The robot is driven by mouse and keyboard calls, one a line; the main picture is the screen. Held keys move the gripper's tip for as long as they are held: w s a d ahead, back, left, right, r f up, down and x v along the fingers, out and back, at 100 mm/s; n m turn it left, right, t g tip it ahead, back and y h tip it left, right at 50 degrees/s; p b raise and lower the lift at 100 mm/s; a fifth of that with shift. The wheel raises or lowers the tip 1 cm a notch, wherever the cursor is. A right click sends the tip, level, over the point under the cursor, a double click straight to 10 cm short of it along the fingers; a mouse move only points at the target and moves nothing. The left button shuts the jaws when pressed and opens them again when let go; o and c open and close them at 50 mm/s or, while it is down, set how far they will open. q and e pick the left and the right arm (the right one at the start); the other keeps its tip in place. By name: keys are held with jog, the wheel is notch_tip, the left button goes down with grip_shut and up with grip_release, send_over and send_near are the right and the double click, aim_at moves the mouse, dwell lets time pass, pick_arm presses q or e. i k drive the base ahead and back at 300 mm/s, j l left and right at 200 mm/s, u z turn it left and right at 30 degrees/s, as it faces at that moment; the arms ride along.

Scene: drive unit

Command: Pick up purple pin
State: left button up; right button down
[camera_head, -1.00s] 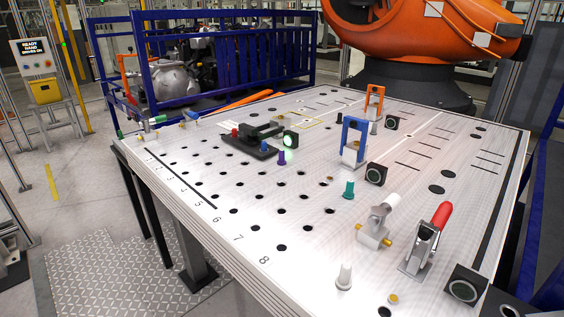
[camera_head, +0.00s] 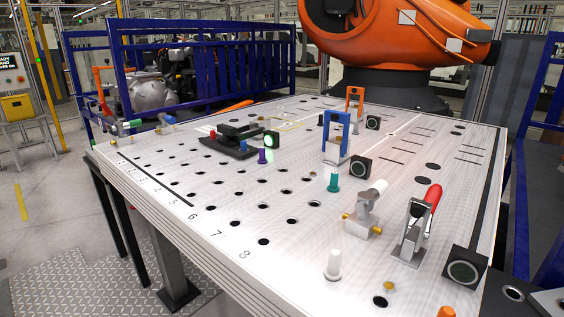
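The purple pin (camera_head: 262,156) stands upright on the white table (camera_head: 150,182), which has rows of dark holes. It is just in front of the black fixture (camera_head: 230,139) and beside a block with a glowing green-white ring (camera_head: 271,140). A small blue pin (camera_head: 244,146) is close to its left. Neither of my grippers shows in the head view, so nothing is seen near or touching the purple pin.
A teal pin (camera_head: 333,182), a white pin (camera_head: 333,265), a metal fitting (camera_head: 363,215) and a red-handled clamp (camera_head: 417,228) stand to the right. A blue bracket (camera_head: 337,135) stands behind them. The numbered left side has mostly empty holes.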

aim_at(262, 160)
jog(key=j+z, duration=0.15)
jog(key=z, duration=0.25)
jog(key=j+z, duration=0.2)
jog(key=z, duration=0.2)
jog(key=j+z, duration=0.2)
jog(key=z, duration=0.2)
jog(key=j+z, duration=0.15)
jog(key=z, duration=0.25)
jog(key=k+j+z, duration=0.25)
jog(key=j, duration=0.25)
jog(key=k+j+z, duration=0.2)
jog(key=j, duration=0.3)
jog(key=k+j+z, duration=0.25)
jog(key=j, duration=0.2)
jog(key=k+j+z, duration=0.2)
jog(key=j, duration=0.2)
